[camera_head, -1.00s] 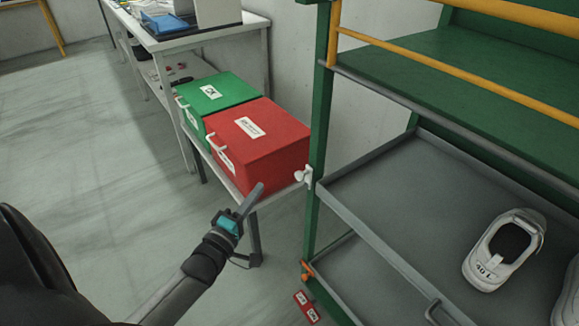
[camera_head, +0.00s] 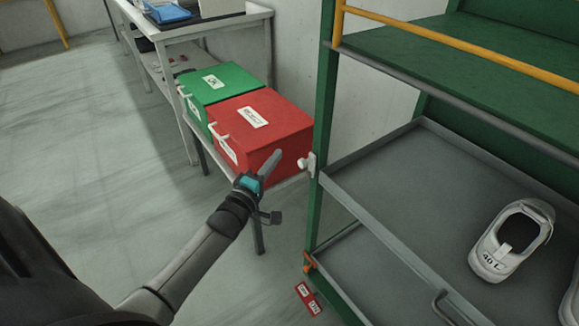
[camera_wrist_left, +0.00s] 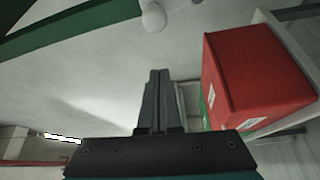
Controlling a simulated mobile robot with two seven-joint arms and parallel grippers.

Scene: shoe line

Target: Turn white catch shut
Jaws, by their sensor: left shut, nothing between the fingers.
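The white catch (camera_head: 311,164) sits on the green front post (camera_head: 325,120) of the rack, at the corner of the upper grey tray. Its round white knob also shows at the top of the left wrist view (camera_wrist_left: 153,16). My left gripper (camera_head: 276,156) is shut and empty, its fingers pointing up and to the right. In the head view its tips are just left of the catch, with a small gap in the picture. In the left wrist view the closed fingers (camera_wrist_left: 158,75) are below the knob and apart from it. My right gripper is not in view.
A red box (camera_head: 265,128) and a green box (camera_head: 222,84) stand on a low shelf behind my left gripper. A white shoe (camera_head: 495,258) lies on the grey tray (camera_head: 390,195). An orange catch (camera_head: 309,262) and a red tag (camera_head: 308,297) are lower on the post.

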